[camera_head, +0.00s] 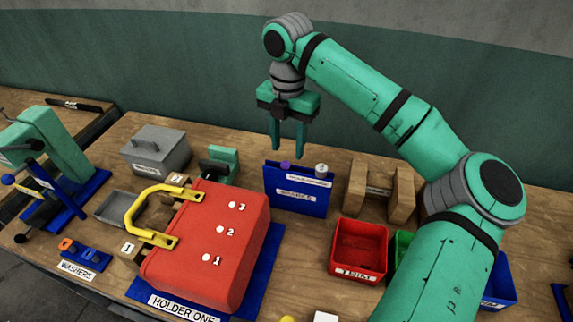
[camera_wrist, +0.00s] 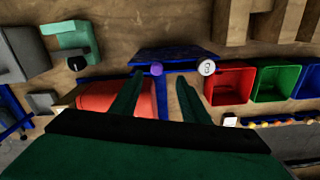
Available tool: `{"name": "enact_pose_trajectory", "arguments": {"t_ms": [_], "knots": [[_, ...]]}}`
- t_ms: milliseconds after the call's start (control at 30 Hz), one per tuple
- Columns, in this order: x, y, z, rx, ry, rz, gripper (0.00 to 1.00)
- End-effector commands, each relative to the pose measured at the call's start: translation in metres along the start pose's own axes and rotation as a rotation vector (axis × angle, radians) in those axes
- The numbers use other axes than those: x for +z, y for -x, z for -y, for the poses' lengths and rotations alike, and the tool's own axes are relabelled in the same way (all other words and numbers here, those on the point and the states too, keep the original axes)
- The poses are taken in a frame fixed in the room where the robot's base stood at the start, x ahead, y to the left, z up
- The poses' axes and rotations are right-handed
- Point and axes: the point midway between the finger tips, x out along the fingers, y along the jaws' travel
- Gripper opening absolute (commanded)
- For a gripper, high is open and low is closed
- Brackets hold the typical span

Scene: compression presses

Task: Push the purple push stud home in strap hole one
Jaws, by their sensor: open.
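The purple push stud (camera_head: 285,166) stands in the top of a blue rack (camera_head: 296,194), left of a white-topped piece (camera_head: 321,169). In the wrist view the purple stud (camera_wrist: 157,69) shows just beyond my fingertips. My gripper (camera_head: 288,150) is open and empty, above and behind the rack, apart from the stud. The red case (camera_head: 235,258) with a yellow handle stands front left. Its top has holes marked 1 (camera_head: 206,258), 2 and 3. I cannot tell for sure whether these are the strap holes.
A red bin (camera_head: 358,250) and a green bin stand right of the rack, with a wooden stand (camera_head: 385,192) behind. A grey box (camera_head: 156,149) and a green clamp (camera_head: 222,160) stand left. A press (camera_head: 50,160) stands far left. Some bare wood lies between the rack and the red bin.

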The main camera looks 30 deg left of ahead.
Motion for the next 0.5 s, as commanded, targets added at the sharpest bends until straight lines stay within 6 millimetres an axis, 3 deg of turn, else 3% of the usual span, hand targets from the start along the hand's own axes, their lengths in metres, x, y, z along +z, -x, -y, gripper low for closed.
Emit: {"name": "enact_pose_trajectory", "arguments": {"t_ms": [333, 500], "knots": [[-0.001, -0.041, -0.005, -0.003, -0.003, -0.001, 0.42], [-0.001, -0.052, -0.004, -0.002, -0.004, 0.000, 0.42]]}}
